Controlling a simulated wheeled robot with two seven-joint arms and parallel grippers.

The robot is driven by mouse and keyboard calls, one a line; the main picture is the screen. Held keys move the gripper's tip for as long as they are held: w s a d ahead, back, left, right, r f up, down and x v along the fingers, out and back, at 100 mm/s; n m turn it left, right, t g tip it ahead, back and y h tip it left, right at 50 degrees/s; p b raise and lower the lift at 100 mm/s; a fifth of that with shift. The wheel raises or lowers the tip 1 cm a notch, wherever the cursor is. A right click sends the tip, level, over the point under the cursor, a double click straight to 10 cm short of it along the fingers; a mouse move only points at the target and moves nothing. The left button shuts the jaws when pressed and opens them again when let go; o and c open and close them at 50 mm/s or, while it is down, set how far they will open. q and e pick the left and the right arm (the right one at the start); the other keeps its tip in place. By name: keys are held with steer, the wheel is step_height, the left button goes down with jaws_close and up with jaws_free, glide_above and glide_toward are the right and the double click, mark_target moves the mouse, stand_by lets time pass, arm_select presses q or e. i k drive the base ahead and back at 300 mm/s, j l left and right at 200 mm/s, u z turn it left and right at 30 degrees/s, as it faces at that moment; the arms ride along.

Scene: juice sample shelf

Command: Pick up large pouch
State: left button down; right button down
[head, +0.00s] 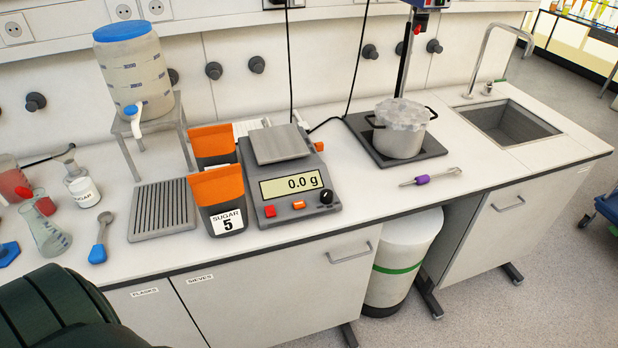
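Two dark grey pouch-like containers with orange tops stand on the bench left of the scale. The front one (222,204) bears a white label reading "SUGAR 5" and looks the larger. The rear one (212,144) stands just behind it and is partly hidden by it. No label states which is the large pouch. Neither of my grippers shows in the head view. A dark green rounded part at the bottom left appears to be mine, but no fingers are visible.
A scale (286,185) reading 0.0 g stands close right of the front pouch. A ribbed grey tray (162,209) lies to its left, with a flask (46,232) and a blue scoop (99,240) beyond. A pot (399,138) sits farther right.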

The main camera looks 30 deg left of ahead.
mark_target(219, 194)
steer(key=u, duration=1.55)
steer(key=i+l+u, duration=0.15)
steer(key=l+u, duration=0.2)
steer(key=l, duration=0.85)
steer(key=l+u, duration=0.4)
steer(key=l, duration=0.8)
steer(key=i, duration=0.05)
